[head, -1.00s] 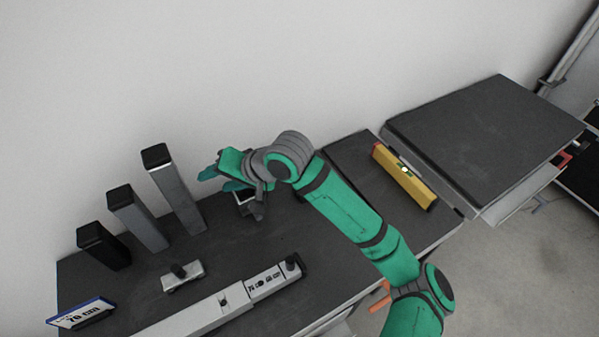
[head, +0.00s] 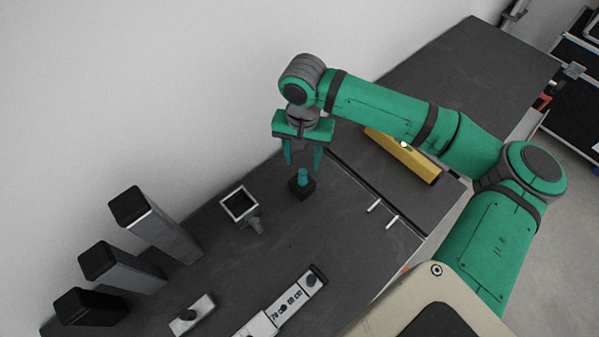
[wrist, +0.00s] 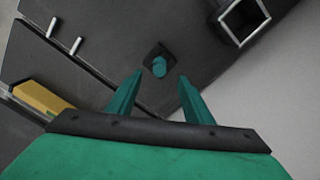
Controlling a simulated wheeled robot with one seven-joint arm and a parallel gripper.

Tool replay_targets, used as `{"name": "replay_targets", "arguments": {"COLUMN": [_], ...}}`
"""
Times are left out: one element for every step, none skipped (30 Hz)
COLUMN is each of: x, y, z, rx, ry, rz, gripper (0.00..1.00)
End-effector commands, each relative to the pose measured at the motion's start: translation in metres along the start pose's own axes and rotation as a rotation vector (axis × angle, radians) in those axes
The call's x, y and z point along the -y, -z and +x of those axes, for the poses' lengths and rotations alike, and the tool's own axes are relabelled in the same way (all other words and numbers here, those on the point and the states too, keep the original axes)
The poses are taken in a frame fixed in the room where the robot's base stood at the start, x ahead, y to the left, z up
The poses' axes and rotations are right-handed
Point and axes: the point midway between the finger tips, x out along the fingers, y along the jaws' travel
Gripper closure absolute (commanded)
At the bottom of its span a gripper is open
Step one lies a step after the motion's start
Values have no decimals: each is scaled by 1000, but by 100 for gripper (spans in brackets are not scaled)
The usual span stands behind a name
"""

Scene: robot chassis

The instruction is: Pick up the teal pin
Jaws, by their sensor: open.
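The teal pin (head: 302,176) stands upright in a small dark square base on the dark bench. It also shows in the wrist view (wrist: 159,68), just beyond the fingertips and between their lines. My gripper (head: 302,160) is open and points down above the pin, with its two teal fingers apart. In the wrist view my gripper (wrist: 158,84) is empty, and no finger appears to touch the pin.
A hollow square frame (head: 226,212) with a dark knob is left of the pin. Two silver pegs (head: 392,222) and a yellow level (head: 405,160) are to the right. Several dark-topped posts (head: 160,228) stand along the wall. A long grey gauge (head: 290,297) lies in front.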

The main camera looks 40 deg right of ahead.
Motion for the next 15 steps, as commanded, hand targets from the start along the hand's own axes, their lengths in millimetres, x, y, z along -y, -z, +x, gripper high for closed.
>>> {"name": "replay_targets", "arguments": {"x": [0,0,1,1,1,1,1,1,1,1,1,0,-1,-1,-2], "y": [0,0,0,0,0,0,0,0,0,0,0,0,0,0,0], "z": [8,12,18,21,24,27,28,30,32,33,35,39,43,47,53], "rx": [1,0,1,1,0,0,-1,-1,-1,-1,-1,-1,0,0,0], "ry": [-1,-1,0,1,1,1,1,1,1,1,2,1,0,1,0], "rz": [-1,-1,-1,-1,-1,-2,-2,-2,-2,-2,-2,-1,-1,0,1], "gripper": [54,54,54,54,54,54,54,54,54,54,54,54,54,54,54]}}
